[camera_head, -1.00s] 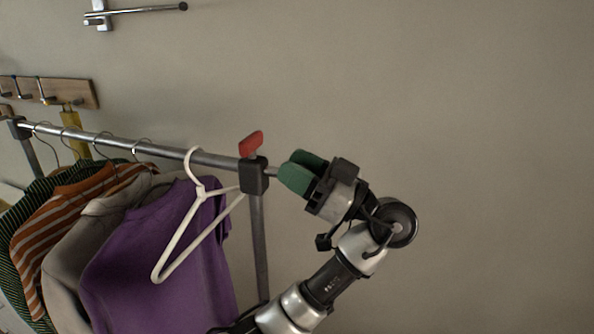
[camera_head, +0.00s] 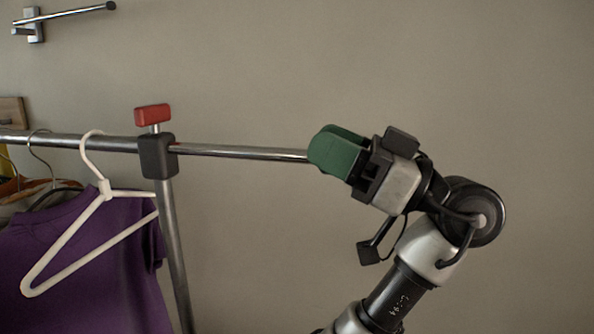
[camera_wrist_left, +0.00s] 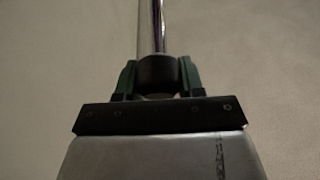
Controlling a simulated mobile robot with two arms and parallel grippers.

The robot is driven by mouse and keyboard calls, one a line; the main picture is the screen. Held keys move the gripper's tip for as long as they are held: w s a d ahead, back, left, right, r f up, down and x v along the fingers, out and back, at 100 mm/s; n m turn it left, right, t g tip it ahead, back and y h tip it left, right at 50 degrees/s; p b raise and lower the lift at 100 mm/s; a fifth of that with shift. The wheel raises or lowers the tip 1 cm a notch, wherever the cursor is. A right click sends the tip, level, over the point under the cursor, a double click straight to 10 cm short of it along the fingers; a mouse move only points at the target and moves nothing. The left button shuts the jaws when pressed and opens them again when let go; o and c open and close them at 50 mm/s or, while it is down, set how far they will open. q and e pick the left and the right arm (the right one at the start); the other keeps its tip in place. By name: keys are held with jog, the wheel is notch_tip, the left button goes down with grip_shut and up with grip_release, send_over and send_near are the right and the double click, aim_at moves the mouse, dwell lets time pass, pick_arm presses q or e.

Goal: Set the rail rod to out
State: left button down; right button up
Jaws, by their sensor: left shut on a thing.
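The rail rod (camera_head: 240,152) is a thin chrome bar that sticks out to the right from the dark clamp block (camera_head: 157,156) of the clothes rail. A long length of it is exposed in the head view. My left gripper (camera_head: 325,150), with green fingers, is shut on the rod's right end. In the left wrist view the rod (camera_wrist_left: 150,28) runs away from the gripper, and its dark end cap (camera_wrist_left: 158,74) sits between the two green fingers (camera_wrist_left: 158,76). A red knob (camera_head: 152,115) stands on top of the clamp block. My right gripper is not in view.
A white hanger (camera_head: 62,240) hangs on the rail just left of the clamp, in front of a purple shirt (camera_head: 95,265). A rail post (camera_head: 176,255) stands below the clamp. A wall-mounted bar (camera_head: 70,13) is at the upper left. The wall area at right is clear.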

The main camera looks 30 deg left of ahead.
pick_arm(q)
jog(key=w+d+b, duration=0.1)
jog(key=d, duration=0.5)
jog(key=shift+w+d, duration=0.2)
jog(key=shift+w, duration=0.05)
jog(key=c, duration=0.7)
grip_release()
jog(key=shift+a, duration=0.15)
